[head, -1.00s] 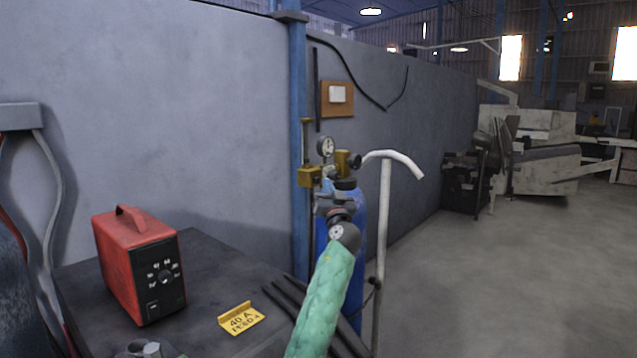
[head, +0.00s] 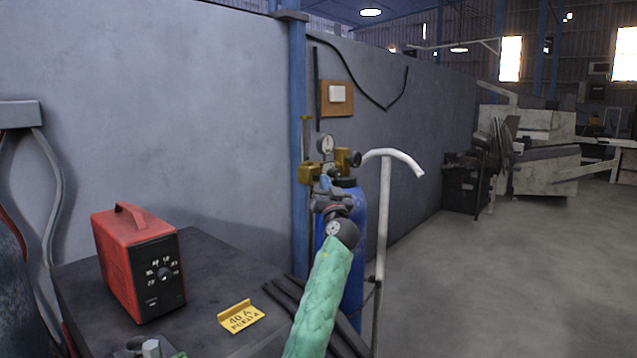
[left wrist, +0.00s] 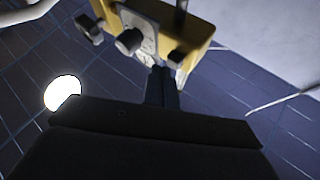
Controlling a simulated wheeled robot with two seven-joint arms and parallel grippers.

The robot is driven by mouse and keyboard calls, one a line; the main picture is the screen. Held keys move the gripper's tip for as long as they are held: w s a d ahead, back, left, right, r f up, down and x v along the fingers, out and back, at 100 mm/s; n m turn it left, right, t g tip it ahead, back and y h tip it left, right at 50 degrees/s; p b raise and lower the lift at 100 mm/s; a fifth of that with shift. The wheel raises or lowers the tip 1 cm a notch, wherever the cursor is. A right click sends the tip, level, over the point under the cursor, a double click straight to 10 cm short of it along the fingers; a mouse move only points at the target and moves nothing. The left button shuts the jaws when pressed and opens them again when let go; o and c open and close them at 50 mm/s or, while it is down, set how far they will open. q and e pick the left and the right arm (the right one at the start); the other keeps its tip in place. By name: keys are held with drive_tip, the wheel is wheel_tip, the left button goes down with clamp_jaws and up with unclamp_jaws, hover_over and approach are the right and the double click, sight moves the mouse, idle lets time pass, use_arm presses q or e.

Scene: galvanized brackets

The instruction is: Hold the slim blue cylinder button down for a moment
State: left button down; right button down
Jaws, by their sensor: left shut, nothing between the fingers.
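A blue gas cylinder (head: 354,245) stands upright beside the blue post, partly hidden behind my left arm. Brass fittings (head: 309,174) and a round gauge (head: 326,145) sit above it. My left gripper (head: 326,183) is shut and empty in front of these fittings, its arm in a green sleeve. In the left wrist view, the shut fingers (left wrist: 158,72) point at a yellow brass block (left wrist: 203,22) with dark knobs (left wrist: 129,42). The fingertips are very close to the block; I cannot tell whether they touch. I cannot clearly make out the button.
A red machine (head: 138,262) and a yellow sign (head: 241,317) stand on the dark table (head: 210,262) at left. Dark hoses or bars (head: 288,291) lie at its right edge. A white trolley handle (head: 385,215) rises right of the cylinder. The floor beyond is open.

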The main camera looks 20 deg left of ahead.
use_arm(q)
drive_tip(key=shift+w+a+b, duration=0.2)
drive_tip(key=shift+a+b, duration=0.2)
drive_tip(key=shift+a, duration=0.1)
idle(2.3)
drive_tip(key=shift+d, duration=0.15)
drive_tip(key=shift+s+d+b, duration=0.35)
drive_tip(key=shift+d+b, duration=0.25)
drive_tip(key=shift+d, duration=0.1)
drive_tip(key=shift+d, duration=0.1)
drive_tip(key=shift+s+d+b, duration=0.3)
drive_tip(key=shift+d+b, duration=0.15)
drive_tip(key=shift+d, duration=0.3)
drive_tip(key=shift+s+d+b, duration=0.25)
drive_tip(key=shift+d+b, duration=0.15)
drive_tip(key=shift+d, duration=0.4)
drive_tip(key=shift+s+d+b, duration=0.3)
drive_tip(key=shift+d+b, duration=0.15)
drive_tip(key=shift+d, duration=0.3)
